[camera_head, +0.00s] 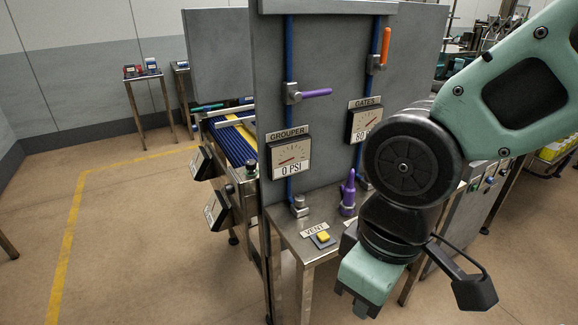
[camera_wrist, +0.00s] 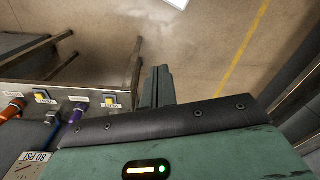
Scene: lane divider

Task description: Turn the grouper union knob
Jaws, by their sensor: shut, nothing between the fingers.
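The GROUPER gauge (camera_head: 290,155) reads 0 PSI on the grey panel. A blue pipe runs past it, with a purple lever valve (camera_head: 308,94) above and a grey metal fitting (camera_head: 299,206) at its foot on the steel shelf; I cannot tell for sure which part is the union knob. A purple fitting (camera_head: 348,196) stands on the shelf under the GATES gauge (camera_head: 364,124). In the wrist view, my gripper (camera_wrist: 157,82) is shut and empty, over floor beside the shelf.
The steel shelf (camera_head: 280,222) carries a yellow VENT button (camera_head: 323,236). The wrist view shows two yellow buttons (camera_wrist: 112,99), a purple fitting (camera_wrist: 77,112) and an orange one (camera_wrist: 13,108). An orange lever (camera_head: 385,45) is above GATES. A blue conveyor (camera_head: 230,145) lies behind.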

